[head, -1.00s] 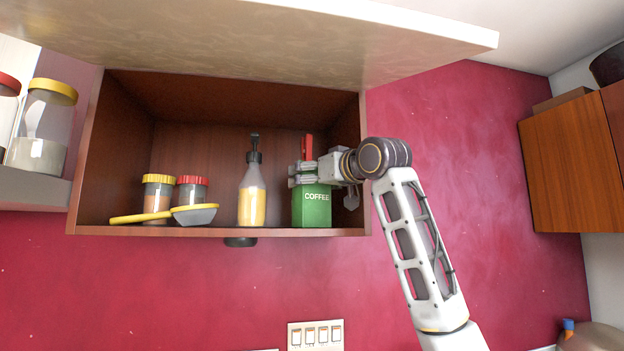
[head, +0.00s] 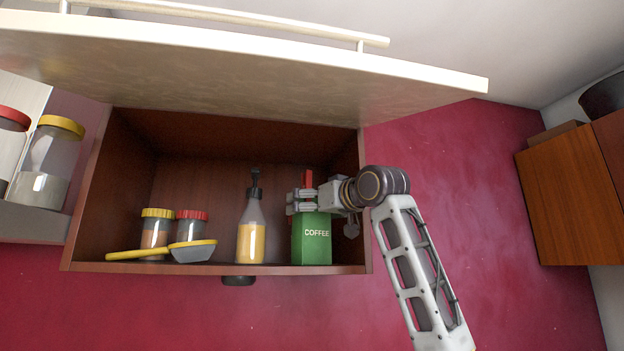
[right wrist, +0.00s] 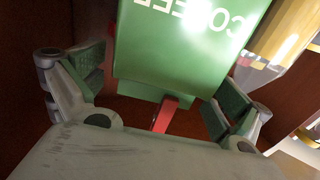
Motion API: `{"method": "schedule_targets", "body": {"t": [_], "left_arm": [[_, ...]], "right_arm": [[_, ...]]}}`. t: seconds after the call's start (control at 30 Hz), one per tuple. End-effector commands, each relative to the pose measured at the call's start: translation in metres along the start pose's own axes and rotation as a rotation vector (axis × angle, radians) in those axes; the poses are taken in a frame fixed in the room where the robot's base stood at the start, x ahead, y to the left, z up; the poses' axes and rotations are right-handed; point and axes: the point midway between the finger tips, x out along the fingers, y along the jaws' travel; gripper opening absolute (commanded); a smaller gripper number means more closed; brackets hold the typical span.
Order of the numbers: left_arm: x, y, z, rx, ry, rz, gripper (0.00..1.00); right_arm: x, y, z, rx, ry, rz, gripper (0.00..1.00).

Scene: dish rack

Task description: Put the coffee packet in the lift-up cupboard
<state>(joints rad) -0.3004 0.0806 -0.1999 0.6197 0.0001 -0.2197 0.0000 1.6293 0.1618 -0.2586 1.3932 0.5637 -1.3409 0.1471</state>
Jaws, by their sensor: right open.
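The green coffee packet (head: 312,245) stands upright on the floor of the open lift-up cupboard (head: 210,268), near its right side, with a red clip (head: 307,180) on top. My right gripper (head: 300,201) reaches in from the right at the packet's top. In the right wrist view the coffee packet (right wrist: 185,40) lies between the spread fingers of the right gripper (right wrist: 160,88), with gaps on both sides. The cupboard's door (head: 240,75) is raised. My left gripper is not in view.
A pump bottle (head: 251,230) stands just left of the packet. Two jars (head: 157,228) and a yellow-handled scoop (head: 192,251) are further left in the cupboard. Larger jars (head: 50,160) stand on a shelf at far left. A wooden cabinet (head: 575,195) hangs at right.

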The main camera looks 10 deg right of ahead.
Motion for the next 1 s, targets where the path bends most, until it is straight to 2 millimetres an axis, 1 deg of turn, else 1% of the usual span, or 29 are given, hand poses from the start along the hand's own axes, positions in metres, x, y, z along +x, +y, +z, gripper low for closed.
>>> {"method": "schedule_targets", "body": {"t": [0.03,0.7,1.0], "left_arm": [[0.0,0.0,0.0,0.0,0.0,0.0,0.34],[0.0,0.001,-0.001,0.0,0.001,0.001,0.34],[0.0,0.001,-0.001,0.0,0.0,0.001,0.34]], "right_arm": [[-0.001,0.0,-0.006,0.0,0.001,0.0,1.0],[-0.001,-0.001,-0.062,0.001,0.001,-0.001,1.0],[-0.001,-0.001,-0.08,0.0,0.002,-0.001,1.0]]}}
